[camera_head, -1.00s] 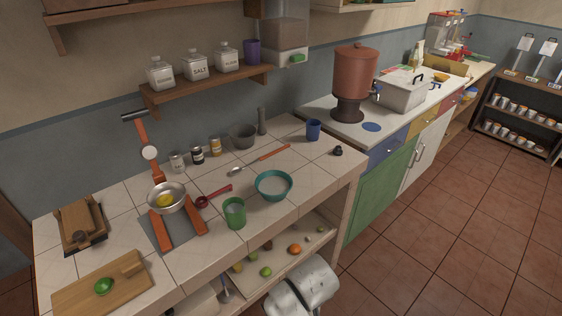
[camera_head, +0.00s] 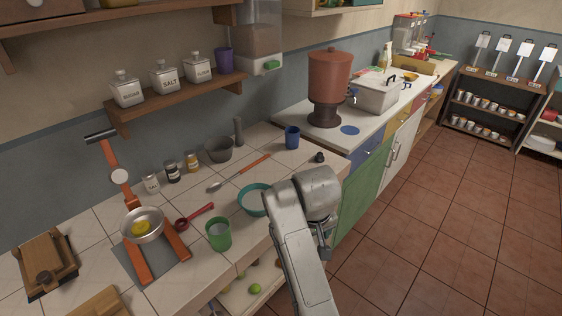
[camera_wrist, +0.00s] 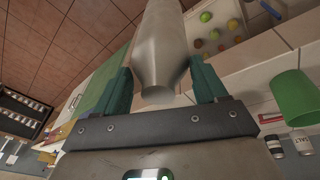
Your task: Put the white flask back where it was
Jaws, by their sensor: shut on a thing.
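In the wrist view, my gripper (camera_wrist: 164,88) has its two teal fingers on either side of a pale grey-white flask (camera_wrist: 160,45). Its narrowing end lies between the fingers and its wider body runs out of the top of the picture. In the head view, my arm reaches up beside the counter's front edge, near the teal bowl (camera_head: 252,200). The fingers and the flask cannot be made out there; the wrist hides that area.
The tiled counter (camera_head: 88,222) holds a green cup (camera_head: 218,235), a pan (camera_head: 143,226), a red ladle (camera_head: 195,216) and a blue cup (camera_head: 292,137). A wall shelf (camera_head: 178,104) carries labelled jars. Produce lies on a lower shelf. The floor (camera_head: 430,220) at right is clear.

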